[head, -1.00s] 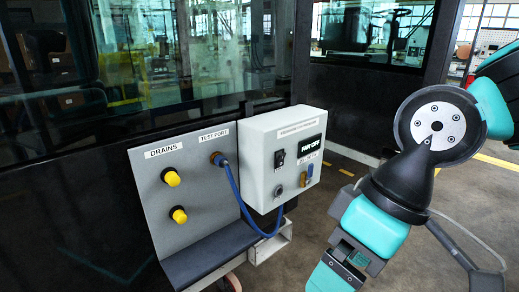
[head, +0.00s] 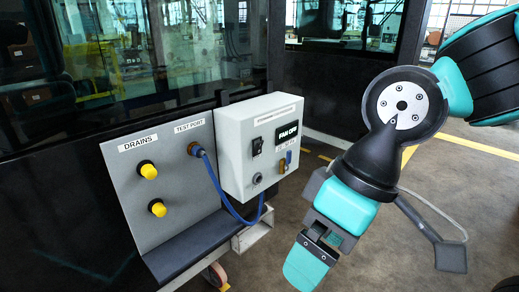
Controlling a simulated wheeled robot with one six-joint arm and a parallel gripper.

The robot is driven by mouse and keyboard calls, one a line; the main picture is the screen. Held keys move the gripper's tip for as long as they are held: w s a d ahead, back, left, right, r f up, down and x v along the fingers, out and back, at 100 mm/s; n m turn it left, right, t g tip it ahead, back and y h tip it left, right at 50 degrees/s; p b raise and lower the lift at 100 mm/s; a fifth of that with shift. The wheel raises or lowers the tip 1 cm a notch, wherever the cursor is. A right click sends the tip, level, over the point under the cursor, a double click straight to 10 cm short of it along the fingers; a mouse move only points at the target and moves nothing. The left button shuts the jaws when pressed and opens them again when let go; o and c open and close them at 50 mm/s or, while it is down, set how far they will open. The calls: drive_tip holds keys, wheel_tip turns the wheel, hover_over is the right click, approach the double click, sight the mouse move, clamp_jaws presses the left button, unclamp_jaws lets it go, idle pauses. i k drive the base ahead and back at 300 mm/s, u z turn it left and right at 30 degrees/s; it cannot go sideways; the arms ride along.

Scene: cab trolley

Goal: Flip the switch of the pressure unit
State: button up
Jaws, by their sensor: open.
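The pressure unit (head: 236,158) is a light grey box at the right end of a grey panel.
The grey panel (head: 155,232) carries two yellow drain caps (head: 148,171) and a test port with a blue hose (head: 215,180) looping below the box. A low white trolley frame (head: 252,235) with a wheel is underneath. Dark glazed cab walls stand behind.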

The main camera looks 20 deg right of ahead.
sight(258, 148)
drive_tip(key=z, duration=0.55)
drive_tip(key=k, duration=0.65)
drive_tip(key=z, duration=0.6)
drive_tip(key=i, duration=1.3)
drive_tip(key=u, duration=1)
